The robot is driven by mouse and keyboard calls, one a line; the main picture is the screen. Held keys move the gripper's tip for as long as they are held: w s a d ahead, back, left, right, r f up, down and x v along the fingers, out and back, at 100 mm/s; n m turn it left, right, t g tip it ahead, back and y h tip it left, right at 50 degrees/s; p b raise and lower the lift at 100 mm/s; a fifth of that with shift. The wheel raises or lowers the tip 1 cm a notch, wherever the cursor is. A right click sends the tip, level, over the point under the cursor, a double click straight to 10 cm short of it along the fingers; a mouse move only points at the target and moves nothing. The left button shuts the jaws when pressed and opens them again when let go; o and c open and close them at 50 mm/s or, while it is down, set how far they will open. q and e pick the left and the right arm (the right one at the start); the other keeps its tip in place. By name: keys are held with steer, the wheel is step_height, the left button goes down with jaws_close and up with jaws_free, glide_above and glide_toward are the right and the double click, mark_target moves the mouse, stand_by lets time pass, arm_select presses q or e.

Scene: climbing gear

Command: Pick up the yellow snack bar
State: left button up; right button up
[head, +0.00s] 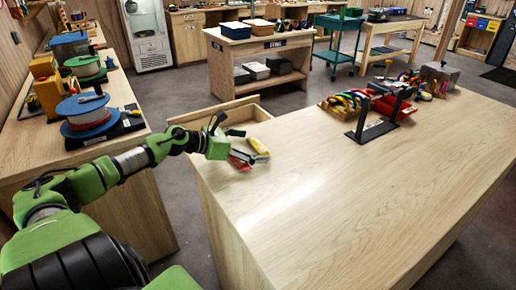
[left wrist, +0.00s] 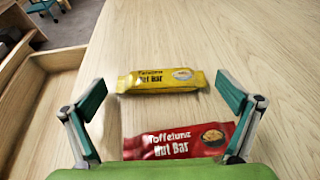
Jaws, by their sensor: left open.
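The yellow snack bar (left wrist: 161,80) lies flat on the light wood table, near its corner in the head view (head: 258,146). A red snack bar (left wrist: 179,141) lies beside it, nearer my gripper in the left wrist view, with its lower edge hidden by my gripper's green body. My left gripper (left wrist: 165,103) is open and empty. Its fingers stand on either side of the bars in the wrist view, with the yellow bar just beyond the fingertips. In the head view my left gripper (head: 228,126) is over the table corner by both bars. My right gripper is not in view.
An open wooden drawer or tray (head: 252,103) adjoins the table corner; its wall also shows in the left wrist view (left wrist: 58,62). A black stand (head: 371,132) and climbing gear stand at the table's far end. The middle of the table (head: 340,200) is clear.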

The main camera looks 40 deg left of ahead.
arm_select(q)
steer(key=c, duration=1)
steer(key=shift+r, duration=0.2)
